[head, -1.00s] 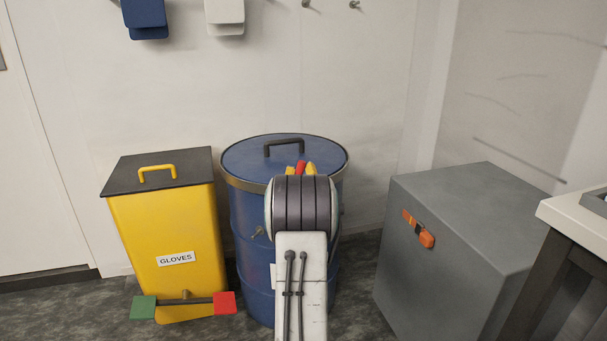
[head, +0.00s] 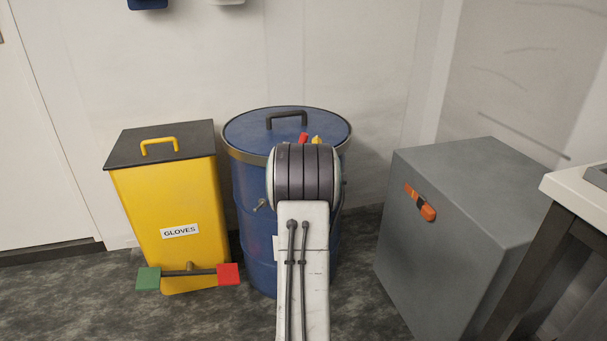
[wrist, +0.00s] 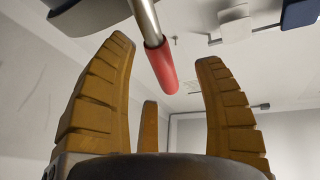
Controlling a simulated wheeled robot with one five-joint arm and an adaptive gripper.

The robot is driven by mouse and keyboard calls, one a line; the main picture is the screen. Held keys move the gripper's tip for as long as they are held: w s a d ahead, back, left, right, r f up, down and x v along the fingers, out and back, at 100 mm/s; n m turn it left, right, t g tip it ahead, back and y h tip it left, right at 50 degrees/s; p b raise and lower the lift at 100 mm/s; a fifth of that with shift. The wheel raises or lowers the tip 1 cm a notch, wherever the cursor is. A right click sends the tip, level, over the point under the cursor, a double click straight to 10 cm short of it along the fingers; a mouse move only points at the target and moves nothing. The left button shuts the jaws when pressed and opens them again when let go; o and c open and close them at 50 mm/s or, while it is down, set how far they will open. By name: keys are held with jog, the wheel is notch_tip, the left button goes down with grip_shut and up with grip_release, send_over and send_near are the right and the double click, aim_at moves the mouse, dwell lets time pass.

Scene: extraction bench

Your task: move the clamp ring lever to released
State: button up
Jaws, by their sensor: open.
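The blue drum (head: 252,200) stands ahead with a pale metal clamp ring (head: 243,156) around its lid. The clamp ring lever has a red grip (head: 303,137), which shows just above my arm in the head view. In the wrist view the red grip (wrist: 162,68) on its metal rod comes down from the top, between my spread fingers in the picture. My gripper (wrist: 165,52) is open, with yellow-brown fingers apart on either side and no visible contact with the lever. In the head view my arm hides most of the gripper; one yellow fingertip shows beside the red grip.
A yellow GLOVES bin (head: 165,215) with green and red pedals stands close left of the drum. A grey cabinet (head: 450,230) with an orange latch stands to the right, near a bench (head: 575,190). Dark floor (head: 355,275) is clear between drum and cabinet.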

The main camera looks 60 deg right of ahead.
jog(key=v, duration=1)
jog(key=shift+s+a+f, duration=0.1)
jog(key=shift+a, duration=0.05)
dwell(0.4)
